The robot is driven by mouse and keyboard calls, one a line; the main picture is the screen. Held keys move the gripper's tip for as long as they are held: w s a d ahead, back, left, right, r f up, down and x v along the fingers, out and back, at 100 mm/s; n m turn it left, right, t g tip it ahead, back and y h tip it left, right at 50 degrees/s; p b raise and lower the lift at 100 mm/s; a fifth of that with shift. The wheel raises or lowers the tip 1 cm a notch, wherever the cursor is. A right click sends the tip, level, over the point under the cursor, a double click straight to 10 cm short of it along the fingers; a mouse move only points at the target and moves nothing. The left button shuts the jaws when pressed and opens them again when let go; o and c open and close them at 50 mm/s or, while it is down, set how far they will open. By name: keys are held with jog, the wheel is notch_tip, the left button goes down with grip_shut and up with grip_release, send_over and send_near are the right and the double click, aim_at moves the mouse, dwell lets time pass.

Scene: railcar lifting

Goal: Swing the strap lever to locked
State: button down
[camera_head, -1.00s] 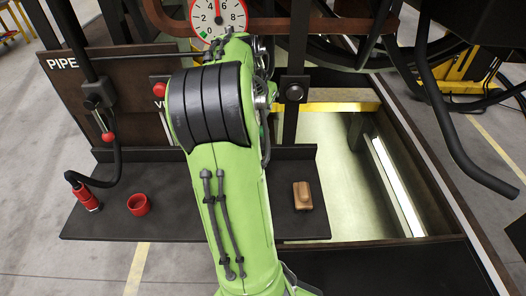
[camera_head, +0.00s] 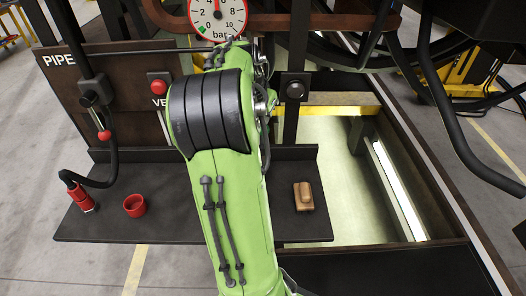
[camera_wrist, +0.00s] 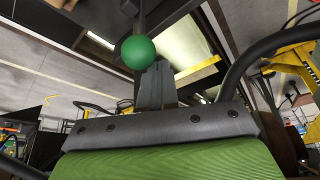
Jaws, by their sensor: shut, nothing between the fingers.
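A green ball knob (camera_wrist: 138,52) on a dark bar shows at the top of the wrist view; it looks like a lever's handle, but I cannot tell if it is the strap lever's. My gripper (camera_wrist: 158,70) shows in the wrist view as dark fingers pressed together, shut and empty. Its tips overlap the area just below and right of the knob; I cannot tell whether they touch it. In the head view my green arm hides the gripper, and no strap or lever can be made out there.
A dark shelf (camera_head: 110,228) holds a red cup (camera_head: 134,206), a red-ended hose (camera_head: 80,198) and a brown block (camera_head: 303,196). A pressure gauge (camera_head: 217,14) and red button (camera_head: 157,87) are behind my arm. A lit pit (camera_head: 345,190) lies right. A black curved bar (camera_head: 450,120) hangs at right.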

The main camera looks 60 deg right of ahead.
aim_at(263, 132)
jog(key=shift+a, duration=0.1)
jog(key=shift+s+a+r+b, duration=0.1)
jog(key=shift+s+a+b, duration=0.35)
jog(key=shift+a, duration=0.35)
jog(key=shift+s+a, duration=0.1)
jog(key=shift+s+a+b, duration=0.3)
jog(key=shift+s+a, duration=0.1)
jog(key=shift+a, duration=0.45)
jog(key=shift+s+a+f+b, duration=0.2)
jog(key=shift+s+a+b, duration=0.25)
jog(key=shift+a, duration=0.45)
